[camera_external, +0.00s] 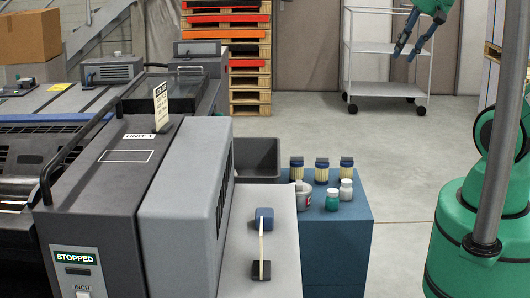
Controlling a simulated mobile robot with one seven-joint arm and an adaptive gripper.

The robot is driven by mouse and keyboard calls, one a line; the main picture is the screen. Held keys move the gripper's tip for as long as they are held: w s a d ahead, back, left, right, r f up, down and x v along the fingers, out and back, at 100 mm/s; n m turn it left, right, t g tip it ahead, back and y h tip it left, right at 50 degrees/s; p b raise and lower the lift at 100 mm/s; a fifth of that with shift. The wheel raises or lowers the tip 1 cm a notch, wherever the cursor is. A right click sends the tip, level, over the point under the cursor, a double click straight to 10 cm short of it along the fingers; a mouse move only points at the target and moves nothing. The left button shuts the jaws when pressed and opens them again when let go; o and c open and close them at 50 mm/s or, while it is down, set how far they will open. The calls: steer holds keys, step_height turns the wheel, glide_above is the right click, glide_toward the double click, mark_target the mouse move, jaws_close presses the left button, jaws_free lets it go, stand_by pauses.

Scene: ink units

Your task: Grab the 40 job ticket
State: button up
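A cream job ticket (160,105) with a dark top band and several lines of print stands upright on top of the dark grey press unit (103,172) labelled UNIT 1. Its print is too small to read surely, so I cannot confirm the number 40. My gripper (404,56), with blue fingers, hangs in the air at the upper right, well apart from the ticket. Its fingers are apart with nothing between them.
A grey cover (187,205) adjoins the unit, and a black handrail (75,145) runs along its left. A blue cabinet (342,240) carries bottles and jars beside a dark bin (257,157). A white cart (387,88) stands behind. The middle floor is clear.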

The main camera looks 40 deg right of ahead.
steer(key=shift+o, duration=0.5)
steer(key=w+a+r+m+g+p, duration=0.1)
steer(key=w+a+r+p, duration=0.2)
steer(key=w+r, duration=0.35)
steer(key=w+a+r+m+p, duration=0.2)
steer(key=w+r+p, duration=0.15)
steer(key=w, duration=0.65)
steer(key=w+a+r+m+g+p, duration=0.15)
steer(key=w+a, duration=0.25)
steer(key=w, duration=0.4)
steer(key=w+a+m+p, duration=0.1)
steer(key=w+a+p, duration=0.25)
steer(key=w, duration=0.45)
steer(key=w+a+f+m+g+p, duration=0.2)
steer(key=w+a+f+m+p, duration=0.3)
steer(key=w+a, duration=0.75)
steer(key=w+a+f+p, duration=0.2)
steer(key=w+a+f, duration=0.2)
steer(key=f, duration=0.3)
steer(key=w+a+f+g+p, duration=0.1)
steer(key=w+a+f+p, duration=0.1)
steer(key=w+a+f, duration=0.2)
steer(key=a+f, duration=0.3)
steer(key=shift+a, duration=0.25)
